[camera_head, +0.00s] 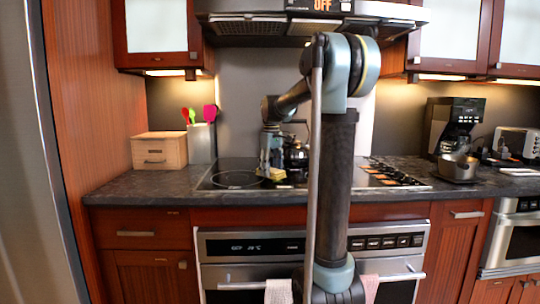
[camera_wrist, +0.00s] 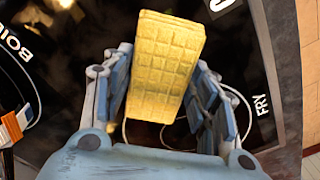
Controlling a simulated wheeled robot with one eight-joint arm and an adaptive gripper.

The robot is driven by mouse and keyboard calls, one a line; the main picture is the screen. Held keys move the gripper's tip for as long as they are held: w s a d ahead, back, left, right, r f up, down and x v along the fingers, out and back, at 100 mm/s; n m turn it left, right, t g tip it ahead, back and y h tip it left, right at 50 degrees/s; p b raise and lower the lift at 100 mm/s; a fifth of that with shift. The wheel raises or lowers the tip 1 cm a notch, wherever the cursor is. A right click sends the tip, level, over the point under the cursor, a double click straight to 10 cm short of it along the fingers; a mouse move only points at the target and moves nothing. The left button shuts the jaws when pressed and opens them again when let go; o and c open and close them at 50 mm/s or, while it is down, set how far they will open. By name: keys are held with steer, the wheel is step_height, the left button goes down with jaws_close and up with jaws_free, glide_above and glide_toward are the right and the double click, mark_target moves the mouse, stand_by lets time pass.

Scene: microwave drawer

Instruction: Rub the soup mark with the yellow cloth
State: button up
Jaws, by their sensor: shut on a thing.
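The yellow cloth (camera_wrist: 165,62), a thick waffle-patterned block, sits between the fingers of my gripper (camera_wrist: 160,85) in the wrist view. My gripper is shut on it. In the head view my gripper (camera_head: 270,155) points down over the left part of the black cooktop (camera_head: 215,172), with the yellow cloth (camera_head: 272,174) at or just above the surface; I cannot tell whether it touches. The cooktop also fills the wrist view (camera_wrist: 85,30) behind the cloth. I cannot clearly make out the soup mark; the cloth and fingers cover part of the surface.
A dark kettle (camera_head: 296,155) stands just right of my gripper. A wooden box (camera_head: 158,150) and a utensil holder (camera_head: 202,145) are to the left. A coffee maker (camera_head: 455,122), a metal pot (camera_head: 458,167) and a toaster (camera_head: 515,142) are to the right. The range hood (camera_head: 265,28) hangs above.

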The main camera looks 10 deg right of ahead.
steer(key=shift+s+r, duration=0.1)
steer(key=shift+r, duration=3.35)
steer(key=shift+d, duration=0.1)
